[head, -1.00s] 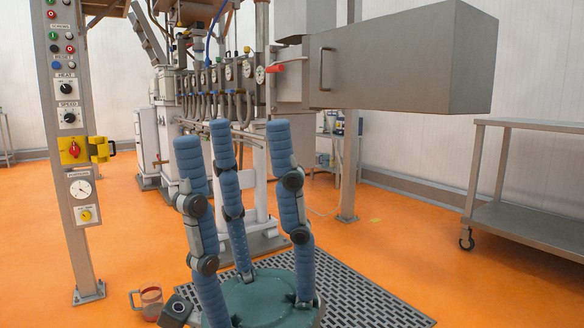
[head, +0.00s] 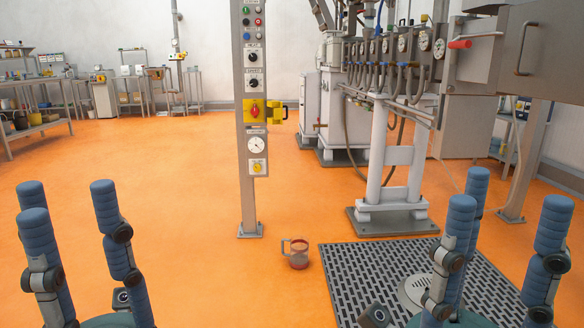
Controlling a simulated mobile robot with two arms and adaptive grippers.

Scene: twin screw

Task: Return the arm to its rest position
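My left gripper (head: 69,200) is at the lower left of the head view. Its blue padded fingers point up and stand apart, with nothing between them. My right gripper (head: 507,215) is at the lower right, above the floor grating. Its blue fingers also point up, spread apart and empty. The palms of both grippers are partly cut off by the bottom edge. Neither gripper appears to touch anything.
The machine (head: 400,150) fills the back right. Benches (head: 30,130) line the back left. Open floor lies between.

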